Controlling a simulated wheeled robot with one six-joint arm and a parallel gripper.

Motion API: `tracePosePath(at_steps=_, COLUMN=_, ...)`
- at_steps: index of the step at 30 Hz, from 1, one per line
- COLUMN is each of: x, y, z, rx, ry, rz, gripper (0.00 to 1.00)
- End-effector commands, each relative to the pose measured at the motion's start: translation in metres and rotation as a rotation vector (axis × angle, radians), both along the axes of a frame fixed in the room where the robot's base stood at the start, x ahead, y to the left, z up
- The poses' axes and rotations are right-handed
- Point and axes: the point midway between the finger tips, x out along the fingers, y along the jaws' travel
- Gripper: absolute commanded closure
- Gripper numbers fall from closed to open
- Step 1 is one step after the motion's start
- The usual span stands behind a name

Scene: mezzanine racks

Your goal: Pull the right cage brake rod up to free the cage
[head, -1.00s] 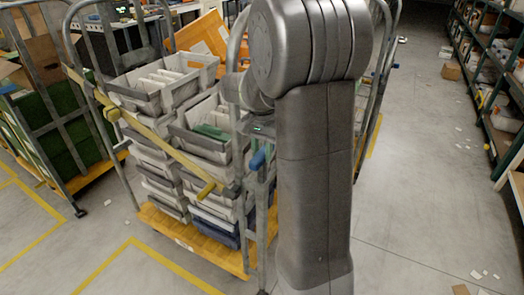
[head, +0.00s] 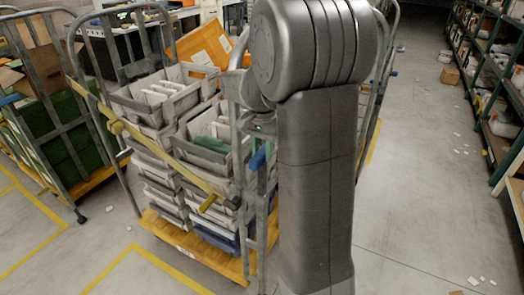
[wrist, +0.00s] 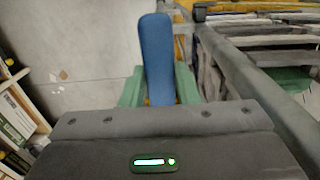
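The right cage (head: 237,205) is a grey tube frame with a yellow base, loaded with stacked grey crates. A blue-handled rod (head: 258,157) stands at its near right corner. In the wrist view the blue handle (wrist: 158,60) stands upright between the two green fingers of my gripper (wrist: 159,88). The fingers appear closed against both sides of it. In the head view my gripper (head: 262,130) is just above the blue handle, partly hidden behind my arm. The rod's lower end is hard to make out.
Another cage with green contents (head: 60,150) stands at the left. Shelving (head: 500,110) lines the right side. The aisle floor (head: 415,170) is mostly clear, with scattered paper scraps.

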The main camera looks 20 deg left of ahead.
Motion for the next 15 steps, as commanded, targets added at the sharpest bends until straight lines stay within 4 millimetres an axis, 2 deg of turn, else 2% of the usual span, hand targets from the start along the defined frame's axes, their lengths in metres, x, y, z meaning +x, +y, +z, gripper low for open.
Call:
tracePosePath(at_steps=1, x=0.0029, y=0.0018, z=0.0072, rx=0.009, ry=-0.014, rz=0.001, gripper=0.63)
tracePosePath(at_steps=3, x=0.0026, y=0.0016, z=0.0064, rx=0.008, ry=-0.013, rz=0.001, gripper=0.51)
tracePosePath(at_steps=11, x=0.0015, y=0.001, z=0.0038, rx=0.005, ry=-0.007, rz=0.0, gripper=0.51)
tracePosePath(at_steps=15, x=0.0019, y=0.0014, z=0.0116, rx=0.006, ry=-0.009, rz=0.0, gripper=0.51)
